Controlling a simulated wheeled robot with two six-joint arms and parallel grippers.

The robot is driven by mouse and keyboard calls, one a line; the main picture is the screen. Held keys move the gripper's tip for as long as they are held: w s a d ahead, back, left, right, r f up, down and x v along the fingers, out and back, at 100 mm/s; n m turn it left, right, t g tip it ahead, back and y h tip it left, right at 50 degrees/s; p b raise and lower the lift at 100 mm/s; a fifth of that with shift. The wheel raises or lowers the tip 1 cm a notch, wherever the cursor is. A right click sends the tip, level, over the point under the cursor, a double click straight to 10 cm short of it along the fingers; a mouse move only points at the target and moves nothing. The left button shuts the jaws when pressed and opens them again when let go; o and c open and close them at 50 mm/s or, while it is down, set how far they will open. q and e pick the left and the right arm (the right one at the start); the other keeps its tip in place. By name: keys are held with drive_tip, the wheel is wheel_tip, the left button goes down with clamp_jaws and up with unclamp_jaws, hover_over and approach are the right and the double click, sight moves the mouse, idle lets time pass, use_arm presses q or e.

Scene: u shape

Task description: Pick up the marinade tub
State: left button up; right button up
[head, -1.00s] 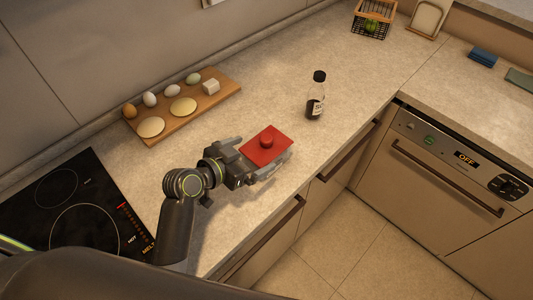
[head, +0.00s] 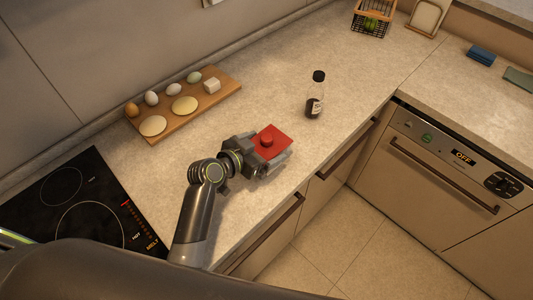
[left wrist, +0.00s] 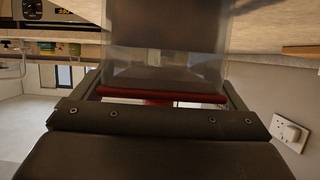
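The marinade tub is a see-through box with dark contents and a red lid with a round knob (head: 267,139). It stands on the counter near its front edge. In the left wrist view, which is upside down, its clear body (left wrist: 165,65) fills the space ahead, with the red lid edge below it. My left gripper (head: 264,156) is at the tub's near left side, its fingers spread wide and flanking the tub. I cannot tell if they touch its walls. Part of the tub's body is hidden by the gripper in the head view. My right gripper is not in view.
A dark bottle (head: 315,95) stands behind and right of the tub. A wooden board (head: 213,98) with eggs and other food lies at the back left. A black cooktop (head: 80,205) is at the left. A wire basket (head: 371,20) stands far back. Counter around the tub is clear.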

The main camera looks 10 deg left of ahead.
use_arm(q)
drive_tip(key=c, duration=1.7)
drive_tip(key=shift+r, duration=0.15)
drive_tip(key=shift+c, duration=0.4)
